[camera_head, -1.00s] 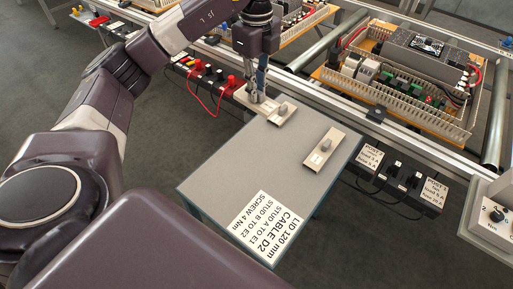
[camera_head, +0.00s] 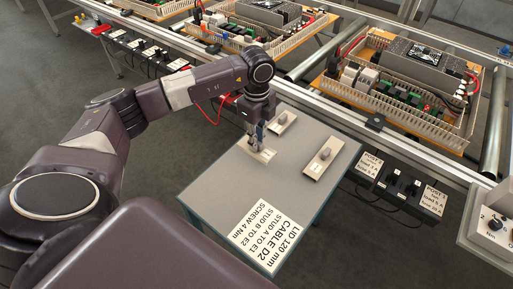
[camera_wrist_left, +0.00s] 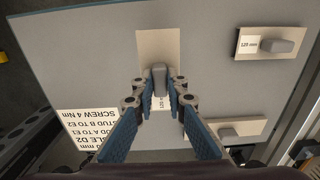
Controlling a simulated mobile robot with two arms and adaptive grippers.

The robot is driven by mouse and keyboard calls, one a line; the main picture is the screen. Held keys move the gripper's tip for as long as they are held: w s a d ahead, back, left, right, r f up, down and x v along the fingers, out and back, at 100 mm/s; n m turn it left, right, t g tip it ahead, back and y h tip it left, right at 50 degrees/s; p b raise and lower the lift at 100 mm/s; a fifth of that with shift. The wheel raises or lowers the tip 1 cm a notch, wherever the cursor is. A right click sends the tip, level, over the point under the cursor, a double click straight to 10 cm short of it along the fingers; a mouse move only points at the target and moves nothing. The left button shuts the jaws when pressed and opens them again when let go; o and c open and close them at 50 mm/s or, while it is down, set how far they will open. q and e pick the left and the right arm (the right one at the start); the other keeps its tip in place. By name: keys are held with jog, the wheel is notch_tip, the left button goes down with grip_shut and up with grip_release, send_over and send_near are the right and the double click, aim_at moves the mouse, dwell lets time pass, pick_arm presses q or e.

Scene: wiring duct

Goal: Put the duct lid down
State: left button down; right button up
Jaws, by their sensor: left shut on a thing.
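My left gripper (camera_head: 256,143) is shut on the grey knob of a beige duct lid (camera_head: 266,156). In the left wrist view both fingers (camera_wrist_left: 161,88) close around the knob, and the lid (camera_wrist_left: 158,42) lies flat below them. The lid is over the left part of the grey table (camera_head: 220,178); I cannot tell whether it touches the surface. The gripper hides part of its label. My right gripper is not in view.
A printed sheet (camera_head: 264,236) lies at the table's front corner. A rail with wiring ducts and a device panel (camera_head: 400,80) runs behind. Black terminal blocks (camera_head: 394,184) stand right of the table.

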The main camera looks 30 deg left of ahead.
pick_arm(q)
notch_tip(320, 180, down, 4)
jog(key=shift+r, duration=0.15)
jog(key=shift+f, duration=0.2)
jog(key=shift+f, duration=0.25)
jog(key=c, duration=1.9)
grip_release()
jog(key=shift+c, duration=0.2)
jog(key=shift+r, duration=0.25)
notch_tip(320, 180, up, 12)
jog(key=shift+r+b, duration=0.15)
jog(key=shift+b, duration=0.45)
